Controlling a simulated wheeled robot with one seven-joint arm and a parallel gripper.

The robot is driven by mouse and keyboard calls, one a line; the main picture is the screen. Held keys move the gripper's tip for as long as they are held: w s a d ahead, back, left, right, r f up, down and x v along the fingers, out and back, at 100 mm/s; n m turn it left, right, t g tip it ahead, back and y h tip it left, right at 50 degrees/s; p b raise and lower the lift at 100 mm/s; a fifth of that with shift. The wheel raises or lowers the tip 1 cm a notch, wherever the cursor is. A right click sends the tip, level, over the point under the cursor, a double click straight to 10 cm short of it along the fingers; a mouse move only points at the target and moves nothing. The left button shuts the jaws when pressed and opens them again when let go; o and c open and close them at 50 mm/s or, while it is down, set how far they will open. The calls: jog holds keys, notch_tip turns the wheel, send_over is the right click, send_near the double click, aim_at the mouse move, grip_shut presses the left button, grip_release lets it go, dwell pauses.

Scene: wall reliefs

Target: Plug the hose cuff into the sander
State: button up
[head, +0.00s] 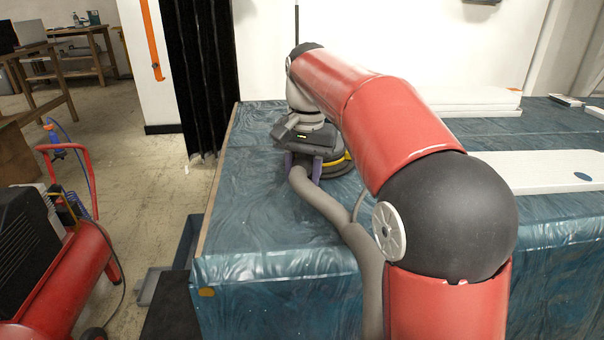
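My gripper (302,170) is at the far left part of the covered table, pointing down, with a purple finger on each side of the hose end. It appears shut on the hose cuff (301,173); the exact contact is too small to see. The grey hose (325,204) runs from there toward me and passes beside and behind my red arm. The sander (338,168), with a yellow band and a dark round base, sits on the table just behind and right of the gripper. My gripper and arm hide much of it. Whether cuff and sander touch cannot be told.
The table (265,215) has a glossy blue-green cover; its left part is clear. White panels (468,100) lie at the back, and another white panel (560,171) lies at the right. A red wheeled machine (70,270) stands on the floor at the left. A black curtain (201,70) hangs behind.

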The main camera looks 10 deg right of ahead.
aim_at(305, 156)
jog(key=o, duration=1)
jog(key=shift+o, duration=0.2)
jog(key=shift+r, duration=0.1)
jog(key=shift+d+r, duration=0.15)
jog(key=shift+r, duration=1.75)
jog(key=shift+d+r, duration=0.1)
jog(key=shift+r, duration=1.8)
